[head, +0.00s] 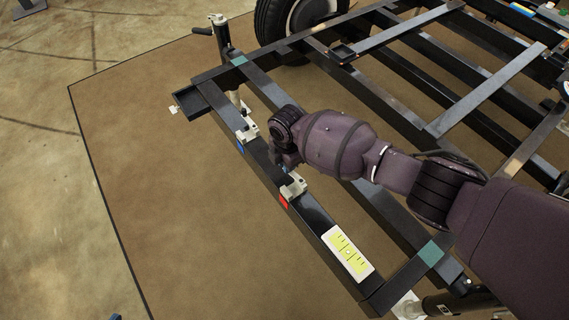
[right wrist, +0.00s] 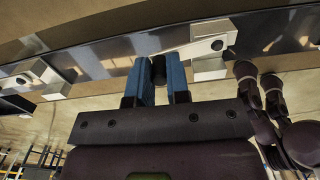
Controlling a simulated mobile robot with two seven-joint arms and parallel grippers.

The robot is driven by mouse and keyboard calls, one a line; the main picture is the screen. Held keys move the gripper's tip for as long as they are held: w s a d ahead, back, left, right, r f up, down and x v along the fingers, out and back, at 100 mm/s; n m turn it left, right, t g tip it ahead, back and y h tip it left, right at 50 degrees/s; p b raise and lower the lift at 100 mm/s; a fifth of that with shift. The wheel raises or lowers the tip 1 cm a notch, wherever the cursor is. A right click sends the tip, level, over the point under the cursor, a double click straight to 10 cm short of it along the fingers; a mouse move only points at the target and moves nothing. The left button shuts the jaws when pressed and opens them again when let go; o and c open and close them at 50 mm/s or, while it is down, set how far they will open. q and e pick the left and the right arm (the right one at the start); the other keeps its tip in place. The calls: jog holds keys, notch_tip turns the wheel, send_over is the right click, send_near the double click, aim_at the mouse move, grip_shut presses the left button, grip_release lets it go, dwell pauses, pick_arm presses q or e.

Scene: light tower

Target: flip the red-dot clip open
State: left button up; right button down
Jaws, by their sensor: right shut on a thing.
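The red-dot clip (head: 293,187) is a pale clip on the dark frame beam, beside a red mark (head: 283,202). My right gripper (head: 285,160) comes down at it from the upper side and largely hides its lever end in the head view. In the right wrist view the clip's pale body (right wrist: 210,48) is right of the blue fingers, and a pale lever runs from it toward them. The right gripper (right wrist: 158,72) is shut on a dark grip between its fingers, apparently the lever's end. My left gripper is not in view.
A similar clip (head: 248,132) with a blue mark (head: 240,147) sits further up the beam, close to my right gripper. A white and yellow-green label (head: 347,252) lies on the beam below. Crossbars and a wheel (head: 297,15) are at the back. The floor at left is clear.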

jog(key=shift+w+d+r+m, duration=0.1)
jog(key=shift+w+d+m, duration=0.05)
jog(key=shift+m, duration=0.35)
jog(key=shift+w+d+m, duration=0.1)
jog(key=shift+d+m, duration=0.05)
jog(key=shift+m, duration=0.25)
jog(key=c, duration=1.1)
grip_release()
